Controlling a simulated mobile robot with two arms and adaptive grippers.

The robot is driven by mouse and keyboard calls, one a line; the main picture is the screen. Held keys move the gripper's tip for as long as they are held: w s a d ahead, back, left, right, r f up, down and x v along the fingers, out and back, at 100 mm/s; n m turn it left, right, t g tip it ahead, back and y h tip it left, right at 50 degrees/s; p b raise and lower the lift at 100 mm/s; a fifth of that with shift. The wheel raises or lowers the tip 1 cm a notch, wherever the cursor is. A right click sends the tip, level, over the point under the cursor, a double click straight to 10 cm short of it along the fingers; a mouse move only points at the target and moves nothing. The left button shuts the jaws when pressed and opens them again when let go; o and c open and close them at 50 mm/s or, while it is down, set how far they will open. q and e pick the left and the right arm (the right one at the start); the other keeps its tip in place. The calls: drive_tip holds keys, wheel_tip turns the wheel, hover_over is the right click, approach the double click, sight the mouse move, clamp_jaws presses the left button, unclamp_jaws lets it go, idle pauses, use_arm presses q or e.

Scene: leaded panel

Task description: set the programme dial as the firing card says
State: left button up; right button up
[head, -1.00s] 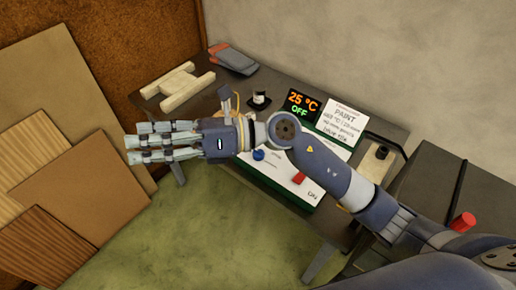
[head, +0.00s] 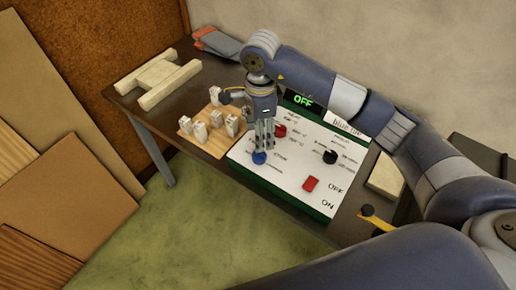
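The control panel (head: 297,178) is a white sloping face with a green edge on the dark table. It carries a red knob (head: 280,131), a blue knob (head: 260,158), a black knob (head: 330,157) and a red switch (head: 311,184) beside the words OFF and ON. Their small labels are unreadable. A display (head: 303,101) behind shows green OFF. A white card (head: 346,124) is mostly hidden by my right arm. My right gripper (head: 263,148) points down with its fingers close together, its tips at the blue knob; contact is unclear. My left gripper is out of view.
A wooden board (head: 197,139) with several small pale pieces sits left of the panel. A pale wooden frame (head: 158,77) and grey-and-red gloves (head: 216,42) lie at the table's back. Boards (head: 82,198) lean at left.

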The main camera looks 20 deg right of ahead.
sight(260, 154)
wheel_tip(260, 154, down, 5)
drive_tip(key=shift+s+p, duration=0.15)
drive_tip(key=shift+p, duration=0.7)
drive_tip(key=f, duration=0.2)
drive_tip(key=shift+w+f+p, duration=0.25)
drive_tip(key=shift+f+p, duration=0.1)
drive_tip(key=shift+s+f, duration=0.1)
drive_tip(key=shift+f, duration=0.6)
drive_tip(key=c, duration=0.7)
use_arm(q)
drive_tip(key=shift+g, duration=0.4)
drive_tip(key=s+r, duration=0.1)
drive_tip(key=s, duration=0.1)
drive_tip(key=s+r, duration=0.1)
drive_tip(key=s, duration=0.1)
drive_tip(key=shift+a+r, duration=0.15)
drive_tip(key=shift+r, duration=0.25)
use_arm(e)
drive_tip(key=c, duration=0.4)
